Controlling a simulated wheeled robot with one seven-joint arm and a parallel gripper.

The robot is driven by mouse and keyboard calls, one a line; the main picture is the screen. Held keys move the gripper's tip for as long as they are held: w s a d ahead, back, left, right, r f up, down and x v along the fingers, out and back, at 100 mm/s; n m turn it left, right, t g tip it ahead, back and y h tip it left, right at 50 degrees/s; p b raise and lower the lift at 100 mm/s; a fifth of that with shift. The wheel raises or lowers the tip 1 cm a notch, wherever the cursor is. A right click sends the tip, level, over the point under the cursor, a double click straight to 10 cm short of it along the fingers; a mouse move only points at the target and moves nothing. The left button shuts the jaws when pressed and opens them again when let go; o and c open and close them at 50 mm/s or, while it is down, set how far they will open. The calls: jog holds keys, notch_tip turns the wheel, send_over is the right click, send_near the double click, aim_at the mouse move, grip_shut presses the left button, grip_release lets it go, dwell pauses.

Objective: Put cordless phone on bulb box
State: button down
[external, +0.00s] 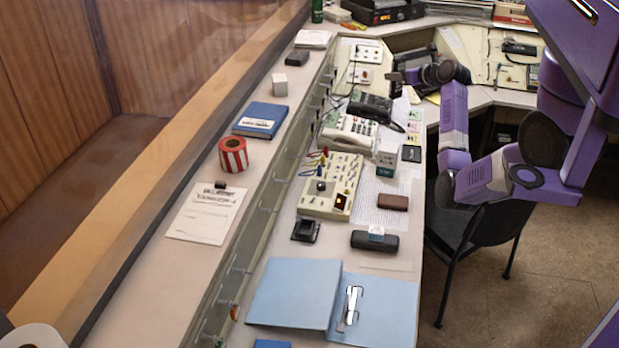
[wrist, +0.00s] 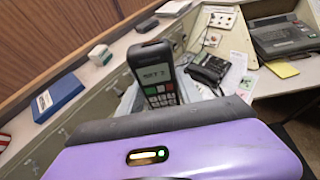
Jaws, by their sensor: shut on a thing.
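The cordless phone (wrist: 158,76) is black with a lit screen and keypad. It stands upright beyond the purple wrist housing in the wrist view. My gripper (external: 408,77) is shut on it and holds it in the air above the back part of the desk; the phone (external: 397,86) looks small and dark in the external view. The fingertips are hidden in the wrist view. Two small pale boxes could be the bulb box: one on the desk (external: 387,155), apart from and nearer the camera than my gripper, and one cube on the ledge (external: 280,85). I cannot tell which.
A desk phone (external: 347,132), a switch panel (external: 331,186), a brown block (external: 393,202) and a dark case (external: 375,241) crowd the desk. An open blue folder (external: 295,292) lies in front. A chair (external: 480,220) stands beside the desk. A blue book (external: 260,120) lies on the ledge.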

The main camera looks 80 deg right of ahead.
notch_tip(320, 180, down, 19)
jog(key=shift+f, duration=0.2)
dwell(0.3)
jog(key=shift+f, duration=0.1)
jog(key=c, duration=0.8)
grip_release()
jog(key=shift+f, duration=0.1)
